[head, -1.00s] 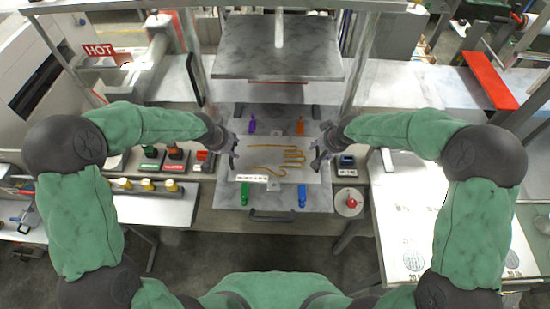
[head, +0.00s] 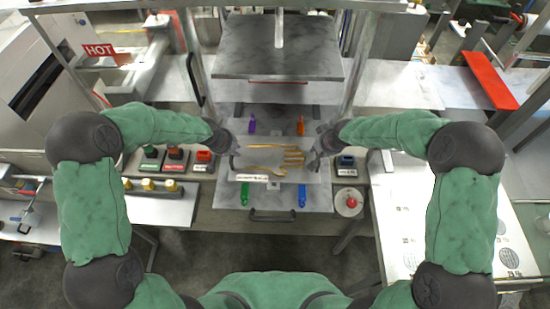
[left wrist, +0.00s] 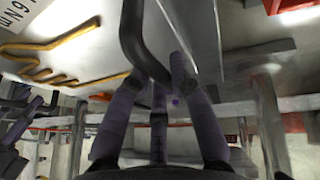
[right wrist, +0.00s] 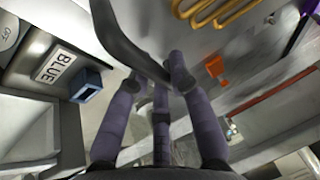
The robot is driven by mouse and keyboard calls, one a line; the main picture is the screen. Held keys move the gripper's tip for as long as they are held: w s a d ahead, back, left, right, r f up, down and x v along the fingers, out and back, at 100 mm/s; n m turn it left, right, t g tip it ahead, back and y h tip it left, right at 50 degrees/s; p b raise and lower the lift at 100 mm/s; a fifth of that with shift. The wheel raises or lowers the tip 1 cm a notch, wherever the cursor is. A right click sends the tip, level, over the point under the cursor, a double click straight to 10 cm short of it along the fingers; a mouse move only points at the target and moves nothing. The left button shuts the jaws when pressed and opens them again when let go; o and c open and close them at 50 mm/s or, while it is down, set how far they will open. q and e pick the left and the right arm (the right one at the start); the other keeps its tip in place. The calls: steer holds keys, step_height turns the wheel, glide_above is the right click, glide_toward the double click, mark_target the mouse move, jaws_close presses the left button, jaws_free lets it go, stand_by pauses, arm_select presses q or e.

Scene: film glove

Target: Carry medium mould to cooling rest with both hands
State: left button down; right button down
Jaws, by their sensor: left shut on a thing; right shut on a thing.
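The medium mould (head: 247,161) is a pale plate with a golden hand-shaped outline and a label at its front edge. It is at the press's lower platen, apparently held a little above it. My left gripper (head: 233,157) is shut on the mould's left black handle, and my right gripper (head: 318,157) is shut on its right one. The left wrist view shows a dark curved handle (left wrist: 150,50) between the fingers, with the mould's plate (left wrist: 105,45) beside it. The right wrist view shows the other handle (right wrist: 125,45) in the fingers. I cannot make out the cooling rest.
The press's upper plate (head: 275,47) hangs behind the mould. Purple (head: 252,124), orange (head: 300,126), green (head: 245,194) and blue (head: 302,195) pieces stand around the mould. Control boxes flank it, with a red button (head: 351,202) at right. A white table (head: 410,195) stands right.

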arm_select(q)
steer(key=shift+w+r, duration=0.1)
steer(key=shift+r, duration=0.05)
arm_select(e)
steer(key=shift+w+r, duration=0.1)
steer(key=shift+r, duration=0.05)
